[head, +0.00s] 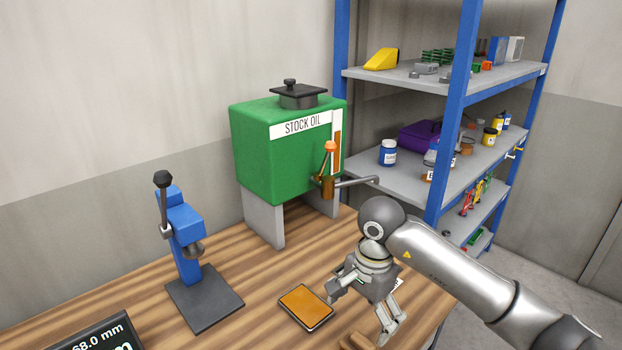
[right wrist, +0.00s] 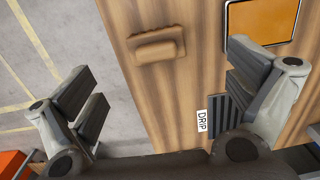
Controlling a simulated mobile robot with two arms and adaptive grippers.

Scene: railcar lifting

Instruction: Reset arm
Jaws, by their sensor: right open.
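My right arm comes in from the right in the head view. Its gripper (head: 360,316) points down over the front right part of the wooden table (head: 255,275), with its fingers spread. In the right wrist view the gripper (right wrist: 163,72) shows both padded fingers wide apart, with nothing between them. A small wooden block (right wrist: 157,45) lies on the table below, near the table's edge. An orange-topped flat tray (head: 306,307) lies just left of the gripper in the head view. My left gripper is not in view.
A green stock oil tank (head: 262,165) with a tap stands at the back. A blue press (head: 183,235) stands on the left, with a display (head: 98,338) in front. A blue-framed shelf (head: 455,100) with jars and parts stands behind my arm. A DRIP label (right wrist: 202,121) shows below.

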